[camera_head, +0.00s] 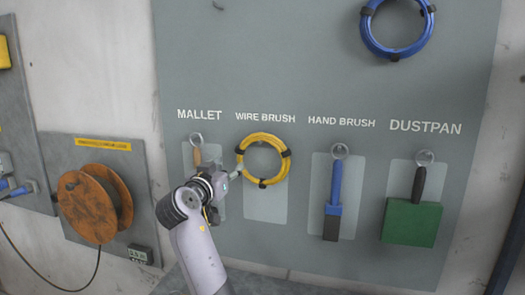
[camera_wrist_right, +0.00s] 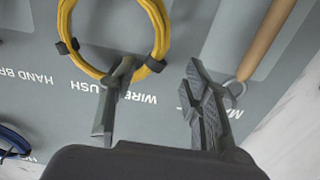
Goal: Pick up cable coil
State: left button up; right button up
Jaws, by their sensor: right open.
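A yellow cable coil (camera_head: 245,146) with black ties hangs on the grey tool board under the WIRE BRUSH label. It also shows in the right wrist view (camera_wrist_right: 153,15). A blue cable coil (camera_head: 375,42) with black ties hangs higher on the board. My right gripper (camera_head: 238,168) is at the left side of the yellow coil. In the right wrist view, its open jaws (camera_wrist_right: 159,75) are empty. One fingertip overlaps the coil's lower rim, and the other lies outside the ring. I cannot tell whether they touch. My left gripper is out of view.
The mallet (camera_head: 197,156) hangs just left of the coil, partly behind my right arm. A blue hand brush (camera_head: 333,190) and a green dustpan (camera_head: 411,222) hang to the right. An orange-brown cable reel (camera_head: 88,210) is on the left panel. The board between the coils is clear.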

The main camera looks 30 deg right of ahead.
aim_at(238, 158)
jog(key=x, duration=0.2)
jog(key=shift+w+d+p, duration=0.2)
jog(key=shift+w+p, duration=0.05)
jog(key=shift+p, duration=0.15)
jog(key=p+x, duration=0.3)
jog(key=x, duration=0.1)
jog(key=shift+d+r+p, duration=0.1)
jog(key=shift+r+p, duration=0.15)
jog(key=shift+p, duration=0.1)
jog(key=shift+w+d+f, duration=0.2)
jog(key=shift+w+d, duration=0.15)
jog(key=shift+d, duration=0.05)
jog(key=shift+a, duration=0.1)
jog(key=shift+c, duration=0.5)
grip_shut()
